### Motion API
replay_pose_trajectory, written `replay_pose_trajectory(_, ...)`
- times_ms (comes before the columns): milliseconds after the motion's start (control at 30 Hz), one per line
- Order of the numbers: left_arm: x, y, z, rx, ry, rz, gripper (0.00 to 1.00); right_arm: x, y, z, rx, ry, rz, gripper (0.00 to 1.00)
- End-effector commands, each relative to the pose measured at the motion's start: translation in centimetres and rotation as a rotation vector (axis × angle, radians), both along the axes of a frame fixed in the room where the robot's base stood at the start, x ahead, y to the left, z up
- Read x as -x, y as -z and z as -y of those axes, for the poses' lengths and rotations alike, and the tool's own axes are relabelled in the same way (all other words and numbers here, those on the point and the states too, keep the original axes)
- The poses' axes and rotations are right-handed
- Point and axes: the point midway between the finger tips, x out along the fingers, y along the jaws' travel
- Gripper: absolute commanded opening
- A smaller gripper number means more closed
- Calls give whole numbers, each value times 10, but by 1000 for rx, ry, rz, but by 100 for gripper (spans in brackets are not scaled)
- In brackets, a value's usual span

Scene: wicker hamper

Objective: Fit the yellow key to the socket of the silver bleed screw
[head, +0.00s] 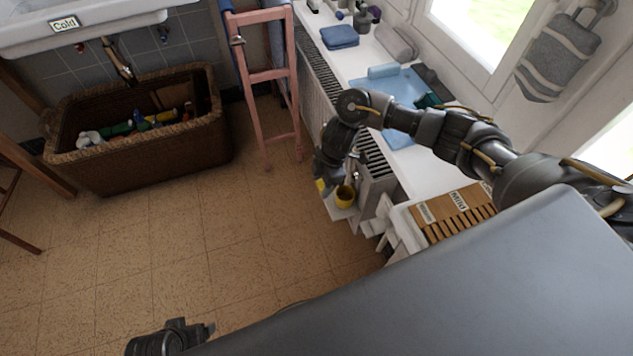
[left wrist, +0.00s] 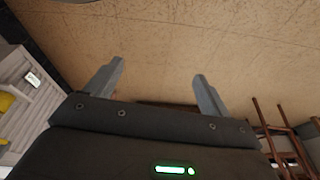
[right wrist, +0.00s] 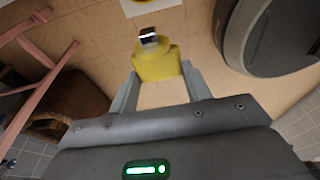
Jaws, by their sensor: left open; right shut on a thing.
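The yellow key (right wrist: 158,66) is between the fingers of my right gripper (right wrist: 157,74), which is shut on it. A square silver end (right wrist: 148,38) sticks out beyond the yellow part. In the head view the right gripper (head: 324,178) hangs beside the end of the white radiator (head: 378,188), with a bit of the yellow key (head: 321,186) showing. I cannot make out the silver bleed screw or its socket for certain. My left gripper (left wrist: 160,78) is open and empty over the floor; it also shows at the bottom of the head view (head: 205,330).
A yellow cup (head: 345,196) is close to the right gripper, by the radiator end. A wooden rack (head: 452,212) with labels stands right of it. A pink wooden stand (head: 268,75) and a wicker hamper (head: 140,170) are further left. The tiled floor (head: 190,240) is clear.

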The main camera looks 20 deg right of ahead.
Motion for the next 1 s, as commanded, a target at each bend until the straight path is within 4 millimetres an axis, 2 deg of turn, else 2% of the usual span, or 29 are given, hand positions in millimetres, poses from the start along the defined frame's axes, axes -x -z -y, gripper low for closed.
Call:
replay_pose_trajectory(100, 0, 4, 0, 0, 0, -3, 82, 1, 0, 13, 1, 2, -1, 27)
replay_pose_trajectory(400, 0, 9, 0, 0, 1, -6, 82, 2, 0, 31, -1, 0, 0, 27)
replay_pose_trajectory(1000, 0, 10, 1, 1, 1, -6, 82, 2, 0, 34, -1, -1, 0, 27)
